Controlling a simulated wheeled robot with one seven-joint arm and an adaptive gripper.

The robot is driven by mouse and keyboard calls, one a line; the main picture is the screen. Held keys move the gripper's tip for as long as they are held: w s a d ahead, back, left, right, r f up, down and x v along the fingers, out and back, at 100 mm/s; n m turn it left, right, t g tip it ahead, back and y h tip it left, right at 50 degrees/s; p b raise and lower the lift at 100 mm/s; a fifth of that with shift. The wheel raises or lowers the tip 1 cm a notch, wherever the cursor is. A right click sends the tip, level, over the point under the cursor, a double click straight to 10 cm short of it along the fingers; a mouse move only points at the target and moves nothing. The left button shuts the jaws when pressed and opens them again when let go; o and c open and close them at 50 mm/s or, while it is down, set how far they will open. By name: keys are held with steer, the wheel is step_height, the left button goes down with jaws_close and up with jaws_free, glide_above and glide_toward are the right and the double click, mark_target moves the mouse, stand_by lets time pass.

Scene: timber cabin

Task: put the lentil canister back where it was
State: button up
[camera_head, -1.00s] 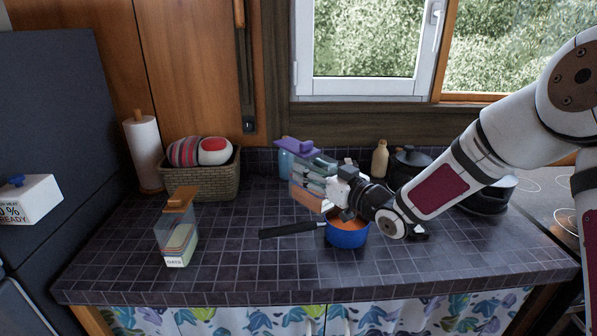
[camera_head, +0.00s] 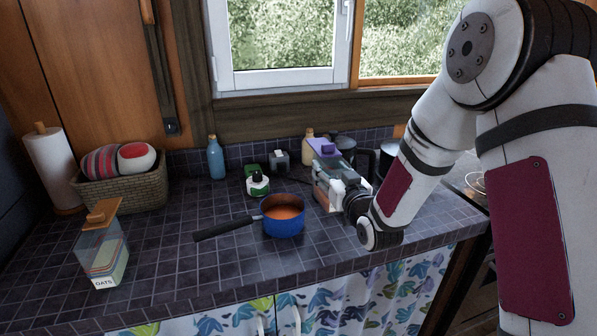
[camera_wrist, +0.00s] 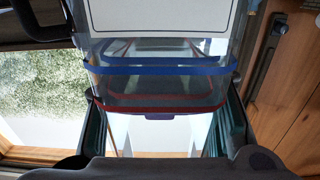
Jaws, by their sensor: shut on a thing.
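My gripper (camera_head: 338,183) is shut on a clear canister with a purple lid (camera_head: 323,147). The canister is near the right part of the counter, right of the blue pot. I cannot tell whether its base touches the counter. In the wrist view my gripper's fingers (camera_wrist: 165,125) stand at both sides of the canister (camera_wrist: 160,55), which has a pale label panel and blue and red bands. No label text is readable, so I cannot confirm that it holds lentils.
A blue pot (camera_head: 284,223) with its handle pointing left is near the held canister. An OATS canister (camera_head: 104,258) stands at left. A blue bottle (camera_head: 216,160), small dark-and-white items (camera_head: 257,184) and a pale bottle (camera_head: 307,148) stand behind. The counter's left middle is clear.

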steer(key=s+d+m+h, duration=0.1)
steer(key=d+h, duration=0.3)
steer(key=d, duration=0.5)
steer(key=shift+s+f+m+t+h, duration=0.2)
steer(key=shift+s+m+t+h, duration=0.1)
steer(key=shift+m, duration=0.6)
steer(key=shift+d, duration=0.1)
